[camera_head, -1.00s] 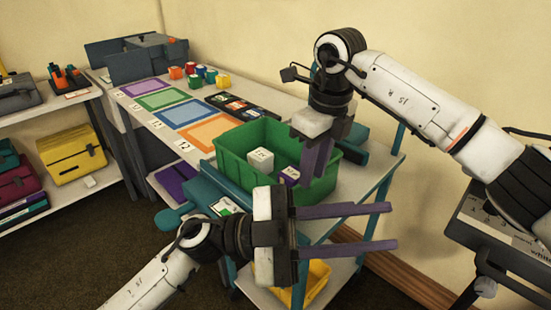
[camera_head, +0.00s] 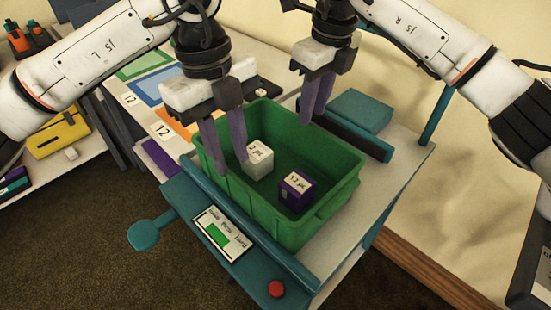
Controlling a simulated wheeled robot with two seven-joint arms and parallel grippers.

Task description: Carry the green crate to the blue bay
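The green crate (camera_head: 330,203) sits on the teal-framed cart, holding a white box (camera_head: 259,160) and a purple box (camera_head: 297,189). My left gripper (camera_head: 229,165) points down at the crate's left end, its purple fingers apart, overlapping the rim in view. I cannot tell whether they touch it. My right gripper (camera_head: 312,115) hangs by the crate's back wall, its fingers seen obliquely with a narrow gap and nothing visible between them. The blue bay (camera_head: 152,89), a blue-bordered rectangle on the counter, is partly hidden behind my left arm.
The cart's front carries a small screen (camera_head: 220,236), a red button (camera_head: 276,289) and a teal knob (camera_head: 143,235). A green-bordered bay (camera_head: 142,66) and an orange bay (camera_head: 182,127) flank the blue one. A teal block (camera_head: 362,110) lies behind the crate.

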